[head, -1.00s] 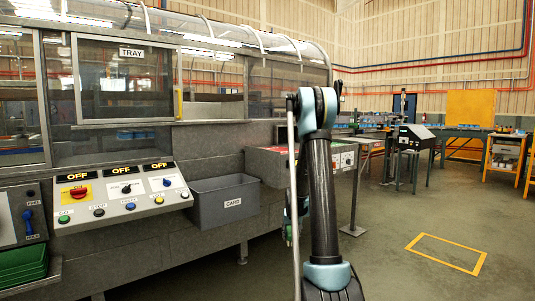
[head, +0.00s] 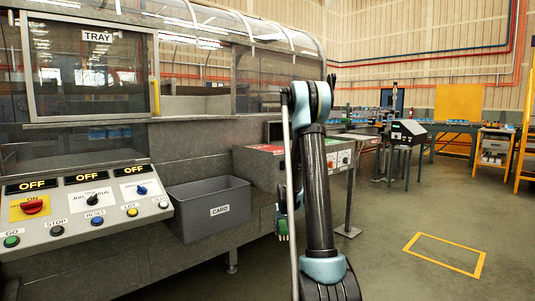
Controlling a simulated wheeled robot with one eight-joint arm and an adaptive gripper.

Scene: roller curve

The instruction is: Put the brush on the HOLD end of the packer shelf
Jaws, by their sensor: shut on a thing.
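My arm rises in the middle of the head view, and my gripper (head: 282,206) shows only in part, low behind its left side. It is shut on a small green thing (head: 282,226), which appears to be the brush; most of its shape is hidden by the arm. The brush hangs clear of the floor. Behind the arm is a grey shelf-like unit (head: 254,165) with a red label at its left and a green label at its right. I cannot read the labels or tell for certain that this is the packer shelf.
The machine's control panel (head: 82,207) and a grey CARD bin (head: 207,207) stand at left. A thin post on a flat base (head: 348,231) stands right of my arm. Beyond are a small table with a dark device (head: 408,133) and benches. The floor at right is open, with a yellow outline.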

